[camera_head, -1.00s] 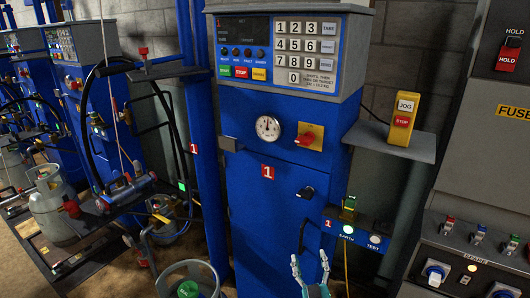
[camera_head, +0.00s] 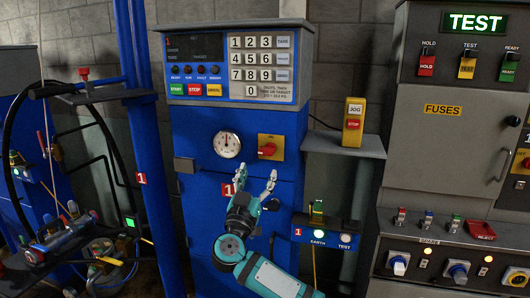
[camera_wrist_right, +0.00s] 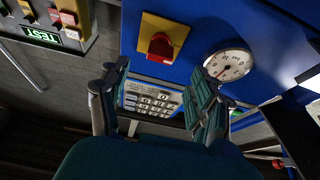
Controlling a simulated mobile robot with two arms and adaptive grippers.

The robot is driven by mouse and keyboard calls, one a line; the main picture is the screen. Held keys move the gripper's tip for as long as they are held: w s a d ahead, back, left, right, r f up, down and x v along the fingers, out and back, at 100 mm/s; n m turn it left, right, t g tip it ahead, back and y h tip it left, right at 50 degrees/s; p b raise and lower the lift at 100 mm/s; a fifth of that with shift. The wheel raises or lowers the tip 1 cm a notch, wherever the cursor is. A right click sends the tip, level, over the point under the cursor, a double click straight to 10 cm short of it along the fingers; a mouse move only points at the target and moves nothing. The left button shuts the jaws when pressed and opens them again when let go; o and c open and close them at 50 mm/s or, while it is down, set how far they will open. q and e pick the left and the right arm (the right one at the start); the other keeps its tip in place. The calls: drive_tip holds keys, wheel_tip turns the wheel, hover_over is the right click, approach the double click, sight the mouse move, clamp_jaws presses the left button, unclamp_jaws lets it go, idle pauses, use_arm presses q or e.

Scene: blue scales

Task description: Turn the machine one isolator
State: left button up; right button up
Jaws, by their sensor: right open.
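The machine one isolator is a red rotary handle (camera_head: 268,149) on a yellow plate (camera_head: 279,142), on the front of the blue machine (camera_head: 200,215), right of a round dial gauge (camera_head: 227,145). My right gripper (camera_head: 256,178) is open and empty in front of the machine, a little below the isolator in the head view, fingers pointing up. In the right wrist view the red handle (camera_wrist_right: 159,46) and plate (camera_wrist_right: 150,26) show beyond the open fingers (camera_wrist_right: 158,88), with the gauge (camera_wrist_right: 227,66) to the right. The gripper appears apart from the handle. My left gripper is out of view.
A keypad console (camera_head: 238,68) tops the machine. A yellow jog/stop box (camera_head: 353,122) stands on a grey shelf (camera_head: 345,144) to the right. An earth/test box (camera_head: 330,235) sits below it. A grey fuse cabinet (camera_head: 445,140) stands at far right.

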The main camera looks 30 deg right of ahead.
sight(265, 155)
drive_tip(key=x, duration=0.8)
drive_tip(key=shift+r, duration=0.1)
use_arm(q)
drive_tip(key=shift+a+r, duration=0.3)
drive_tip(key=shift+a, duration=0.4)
use_arm(e)
drive_tip(key=shift+w+d+r, duration=0.2)
drive_tip(key=shift+w+d, duration=0.25)
drive_tip(key=shift+c, duration=0.4)
drive_tip(key=c, duration=1.1)
use_arm(q)
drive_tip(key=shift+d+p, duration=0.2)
drive_tip(key=shift+p, duration=0.1)
